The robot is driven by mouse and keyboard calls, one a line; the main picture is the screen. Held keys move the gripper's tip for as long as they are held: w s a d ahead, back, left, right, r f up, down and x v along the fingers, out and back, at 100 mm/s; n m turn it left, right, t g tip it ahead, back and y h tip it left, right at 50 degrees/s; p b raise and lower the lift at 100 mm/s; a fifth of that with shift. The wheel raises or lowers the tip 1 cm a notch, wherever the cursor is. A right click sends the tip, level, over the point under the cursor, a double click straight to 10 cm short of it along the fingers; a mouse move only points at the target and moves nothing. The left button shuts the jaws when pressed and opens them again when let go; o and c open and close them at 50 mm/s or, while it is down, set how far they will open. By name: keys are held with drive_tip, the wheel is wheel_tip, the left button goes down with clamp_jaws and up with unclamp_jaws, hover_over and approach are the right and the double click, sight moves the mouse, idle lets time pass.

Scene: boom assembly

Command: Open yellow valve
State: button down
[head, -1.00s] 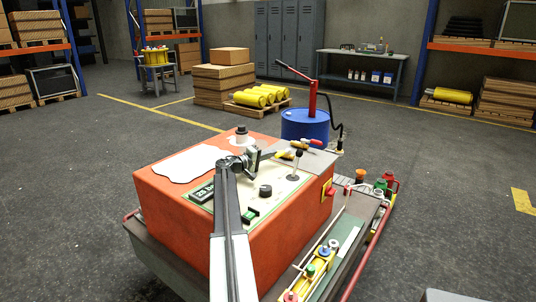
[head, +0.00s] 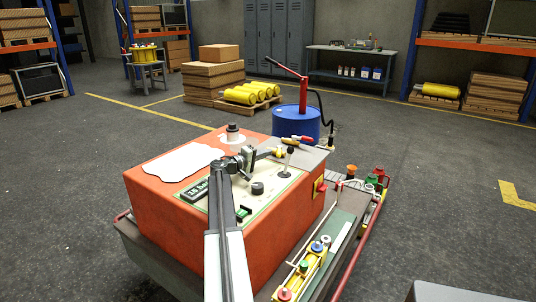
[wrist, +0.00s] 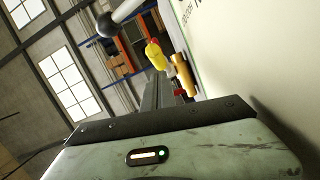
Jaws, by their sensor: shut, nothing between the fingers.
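The yellow valve handle (head: 280,152) is at the far right part of the orange machine's top panel (head: 270,190), beside a red handle (head: 301,139). In the wrist view the yellow handle (wrist: 155,55) shows ahead of my gripper, with a brass-coloured part and a bit of red behind it. My gripper (head: 270,153) is shut and empty. It points right, with its tip close to the yellow handle; I cannot tell if they touch. In the wrist view the shut fingers (wrist: 152,93) point toward the handle.
A lever with a black knob (head: 290,150) stands close to the right of my gripper; its knob (wrist: 108,25) also shows in the wrist view. A black knob (head: 257,188) and a display (head: 195,190) are on the panel. A blue drum (head: 296,124) stands behind.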

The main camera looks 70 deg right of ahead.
drive_tip(key=w+a, duration=0.2)
drive_tip(key=shift+w+a+r, duration=0.15)
drive_tip(key=shift+w+r, duration=0.15)
drive_tip(key=shift+w, duration=0.05)
drive_tip(key=a, duration=0.8)
drive_tip(key=shift+s+a+r+p, duration=0.2)
drive_tip(key=shift+p, duration=0.2)
drive_tip(key=shift+d+r+p, duration=0.15)
drive_tip(key=shift+r+p, duration=0.15)
drive_tip(key=shift+p, duration=0.15)
drive_tip(key=w+d+r+m+t+y+p, duration=0.3)
drive_tip(key=m+y+p, duration=0.5)
drive_tip(key=p, duration=1.4)
wheel_tip(320, 180, up, 3)
drive_tip(key=w+d, duration=0.1)
drive_tip(key=d, duration=0.1)
drive_tip(key=shift+d+m+t+y+p, duration=0.3)
drive_tip(key=shift+d+y+p, duration=0.05)
drive_tip(key=shift+y, duration=0.05)
